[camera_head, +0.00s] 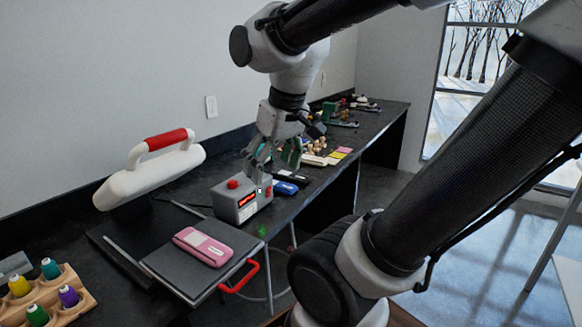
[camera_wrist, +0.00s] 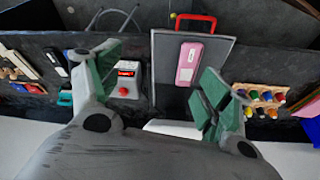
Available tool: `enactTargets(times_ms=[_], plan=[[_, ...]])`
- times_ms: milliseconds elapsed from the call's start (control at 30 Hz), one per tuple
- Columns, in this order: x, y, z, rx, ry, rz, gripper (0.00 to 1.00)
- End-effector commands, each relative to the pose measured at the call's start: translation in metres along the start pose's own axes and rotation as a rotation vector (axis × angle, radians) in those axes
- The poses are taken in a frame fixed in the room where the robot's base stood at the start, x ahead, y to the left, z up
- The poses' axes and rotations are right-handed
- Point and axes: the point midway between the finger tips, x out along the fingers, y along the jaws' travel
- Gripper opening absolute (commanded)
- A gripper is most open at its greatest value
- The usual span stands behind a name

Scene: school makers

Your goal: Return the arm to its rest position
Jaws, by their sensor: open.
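My gripper (camera_head: 275,160) hangs over the long dark workbench in the head view, above and just behind a grey control box (camera_head: 240,200) with a red button and a lit red display. Its fingers, with green inner pads, are spread and nothing is between them. In the wrist view my gripper (camera_wrist: 158,82) shows the same open fingers. The control box (camera_wrist: 124,82) is beside the left finger, and a pink case (camera_wrist: 188,62) lies beyond the right finger. My arm links cross the upper and right parts of the head view.
The pink case (camera_head: 204,246) lies on a grey plate (camera_head: 165,264) with a red handle. A white pressing lid (camera_head: 150,180) stands raised behind it. A wooden rack (camera_head: 75,306) with several spools is front left. A blue item (camera_head: 286,187) and several small objects line the bench beyond my gripper.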

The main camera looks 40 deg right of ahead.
Motion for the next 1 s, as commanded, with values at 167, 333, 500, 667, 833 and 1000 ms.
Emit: enactTargets(times_ms=[167, 333, 500, 667, 833, 1000], plan=[[-0.015, 0.013, 0.034, 0.051, 0.065, 0.020, 0.78], [-0.017, 0.015, 0.041, 0.060, 0.076, 0.024, 0.78], [-0.016, 0.015, 0.041, 0.059, 0.075, 0.024, 0.78], [-0.016, 0.015, 0.041, 0.058, 0.075, 0.024, 0.78], [-0.016, 0.015, 0.040, 0.058, 0.075, 0.024, 0.78], [-0.017, 0.015, 0.040, 0.058, 0.075, 0.024, 0.78]])
